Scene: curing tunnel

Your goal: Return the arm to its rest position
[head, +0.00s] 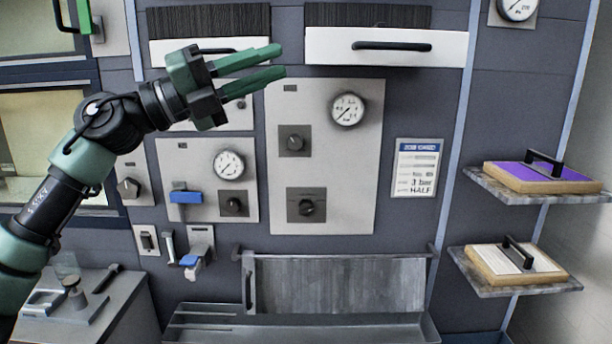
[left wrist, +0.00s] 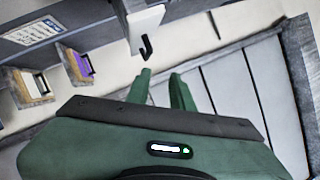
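My left arm comes in from the left in the head view. Its left gripper (head: 281,64) is raised in front of the wall panel, with its two green fingers pointing right and a gap between them. Nothing is held between the fingers. In the left wrist view the gripper (left wrist: 160,82) also shows its fingers apart and empty. A white sheet-like part with a black hook-shaped handle (left wrist: 146,46) appears beyond the fingertips there. My right gripper is in neither view.
A panel with gauge and knobs (head: 328,190) stands behind the gripper. White drawers (head: 340,52) are above it. Two shelves (head: 497,288) at the right hold handled blocks, one purple-topped (head: 510,174). A metal trough (head: 300,330) is below. A side table (head: 128,290) stands lower left.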

